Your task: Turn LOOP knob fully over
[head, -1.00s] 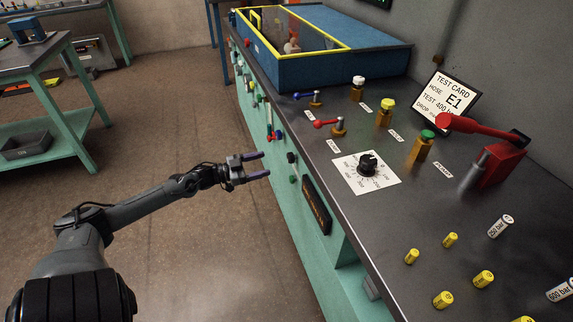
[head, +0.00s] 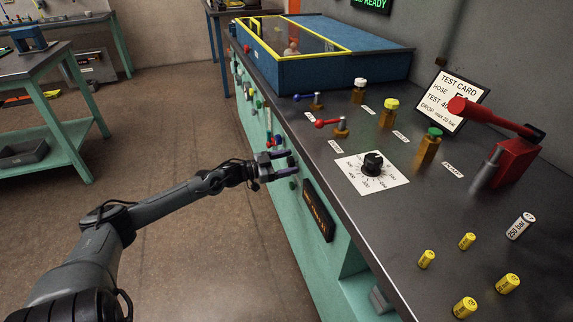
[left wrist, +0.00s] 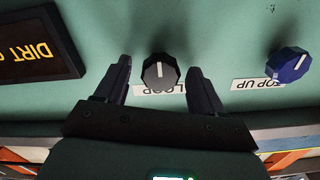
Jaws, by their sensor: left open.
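The LOOP knob (left wrist: 160,72) is a dark faceted knob with a white pointer line on the green front panel. The line runs nearly vertical in the left wrist view. Its LOOP label (left wrist: 150,89) shows upside down and partly covered. My left gripper (head: 291,163) is at the front panel, below the bench edge. In the left wrist view its two fingers (left wrist: 160,77) are open, one on each side of the knob, with a visible gap on both sides. The knob is hard to make out behind the fingers in the head view. My right gripper is not in view.
A blue TOP UP knob (left wrist: 288,65) sits to the right of the LOOP knob in the left wrist view. A dark display (left wrist: 38,48) is to the left. The bench top carries a black dial (head: 373,162) and a red-handled pump (head: 510,155).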

